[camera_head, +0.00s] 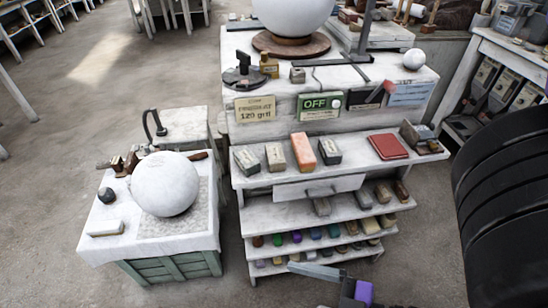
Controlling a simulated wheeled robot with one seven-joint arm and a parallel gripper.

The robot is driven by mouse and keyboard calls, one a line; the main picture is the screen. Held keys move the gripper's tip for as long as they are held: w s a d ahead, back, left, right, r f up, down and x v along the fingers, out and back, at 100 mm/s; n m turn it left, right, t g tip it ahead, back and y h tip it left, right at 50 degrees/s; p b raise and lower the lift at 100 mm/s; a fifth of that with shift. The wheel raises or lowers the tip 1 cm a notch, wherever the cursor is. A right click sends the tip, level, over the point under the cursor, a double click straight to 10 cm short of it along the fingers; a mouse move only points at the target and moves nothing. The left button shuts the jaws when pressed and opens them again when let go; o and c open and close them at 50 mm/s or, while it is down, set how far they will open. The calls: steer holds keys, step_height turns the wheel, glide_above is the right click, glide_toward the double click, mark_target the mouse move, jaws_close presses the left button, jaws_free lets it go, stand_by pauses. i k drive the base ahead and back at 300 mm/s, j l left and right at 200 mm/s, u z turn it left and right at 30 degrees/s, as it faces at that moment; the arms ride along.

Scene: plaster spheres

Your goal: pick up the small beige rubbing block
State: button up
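Several rubbing blocks stand in a row on the upper shelf of the white stand. One is a small beige block (275,157), between a dark-sided pale block (246,160) and a larger orange block (302,152). Another dark-sided block (329,152) stands right of the orange one. A pale beige block (105,228) also lies on the left table, so I cannot be sure which the task names. What seems to be my gripper (335,278), grey and dark with a purple part, shows at the bottom edge, below and apart from the blocks. Its opening is unclear.
A red flat block (388,146) lies farther right on the same shelf. Lower shelves (262,216) hold several small blocks. A large white sphere (165,184) rests on the left table (118,210). Bare floor (80,110) lies at the left. My dark arm fills the right edge.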

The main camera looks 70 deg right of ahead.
mark_target(276, 160)
steer(key=z, duration=1.05)
